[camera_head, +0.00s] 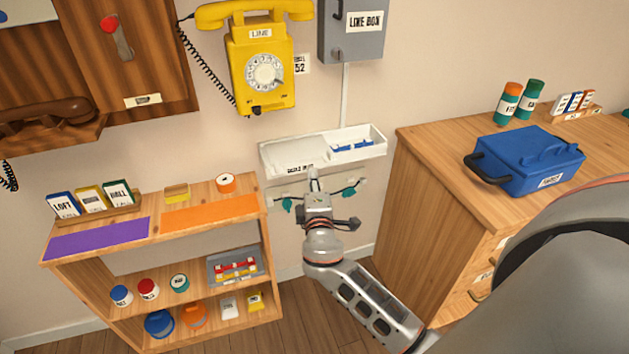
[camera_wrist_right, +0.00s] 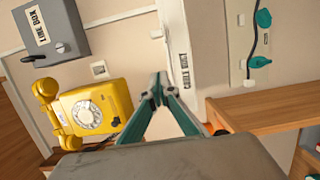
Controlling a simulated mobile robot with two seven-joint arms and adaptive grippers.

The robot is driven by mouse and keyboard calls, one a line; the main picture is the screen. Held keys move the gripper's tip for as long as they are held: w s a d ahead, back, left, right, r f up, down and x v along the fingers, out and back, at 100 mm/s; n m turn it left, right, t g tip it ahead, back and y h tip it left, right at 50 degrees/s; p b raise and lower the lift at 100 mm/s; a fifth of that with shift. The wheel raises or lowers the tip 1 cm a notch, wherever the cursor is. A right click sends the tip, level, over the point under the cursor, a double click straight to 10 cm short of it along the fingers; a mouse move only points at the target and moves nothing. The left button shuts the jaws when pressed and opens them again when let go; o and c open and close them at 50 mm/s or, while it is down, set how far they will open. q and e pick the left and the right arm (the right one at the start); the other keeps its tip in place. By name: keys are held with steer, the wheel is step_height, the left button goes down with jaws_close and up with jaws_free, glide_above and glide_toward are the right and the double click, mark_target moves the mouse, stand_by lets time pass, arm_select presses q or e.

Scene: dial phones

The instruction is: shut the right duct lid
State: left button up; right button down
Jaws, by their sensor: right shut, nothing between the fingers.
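The white cable duct (camera_head: 375,151) is fixed to the wall below the line box. Its right section is open at the top, with blue pieces (camera_head: 351,146) inside. I cannot clearly make out the right lid as a separate part. My right gripper (camera_head: 314,174) is shut and empty, its tips at the duct's front near the label, left of the open section. In the right wrist view the shut tips (camera_wrist_right: 158,86) are beside the labelled duct front (camera_wrist_right: 182,50); I cannot tell whether they touch it. My left gripper is not in view.
A yellow dial phone (camera_head: 263,65) and the grey line box (camera_head: 353,30) hang above. A wooden shelf (camera_head: 190,225) stands left. A wooden cabinet (camera_head: 440,195) with a blue case (camera_head: 525,160) stands right. A dark cable with green clips (camera_head: 320,194) hangs below the duct.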

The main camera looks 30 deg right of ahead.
mark_target(325, 160)
steer(key=shift+w+d+p, duration=0.1)
steer(key=shift+w+d, duration=0.65)
steer(key=shift+d, duration=0.35)
steer(key=shift+w+d+p, duration=0.15)
steer(key=shift+w+d, duration=0.55)
steer(key=shift+d, duration=0.4)
steer(key=shift+w+d+p, duration=0.1)
steer(key=shift+w+d, duration=0.65)
steer(key=shift+d, duration=0.35)
steer(key=s+d, duration=0.1)
steer(key=d, duration=0.5)
steer(key=s+d, duration=0.2)
steer(key=d, duration=0.4)
steer(key=s+d, duration=0.1)
steer(key=d, duration=0.5)
steer(key=shift+s+d+b, duration=0.2)
steer(key=shift+b, duration=0.2)
